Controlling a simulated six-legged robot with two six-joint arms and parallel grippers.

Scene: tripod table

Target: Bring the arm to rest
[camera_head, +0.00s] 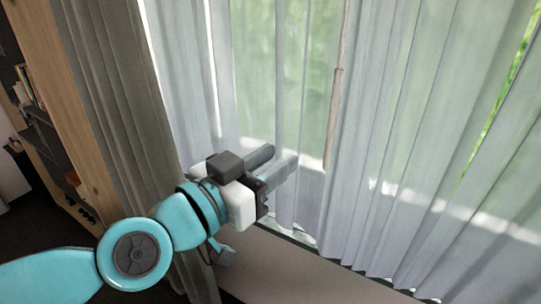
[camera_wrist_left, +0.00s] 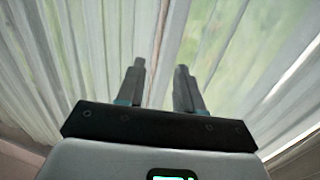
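My left arm comes in from the lower left in the head view, with teal links and a white wrist. My left gripper (camera_head: 280,162) is raised in front of the pale curtains, its two grey fingers pointing right and slightly up. In the left wrist view the gripper (camera_wrist_left: 160,80) has its fingers apart with a clear gap between them, and nothing is held. Whether the fingertips touch the curtain cannot be told. My right gripper is in neither view.
Sheer white curtains (camera_head: 385,150) hang across a window. A darker grey curtain (camera_head: 118,110) hangs at the left. A wooden shelf unit (camera_head: 62,130) stands at the far left. A pale sill or ledge (camera_head: 300,280) runs below the curtains.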

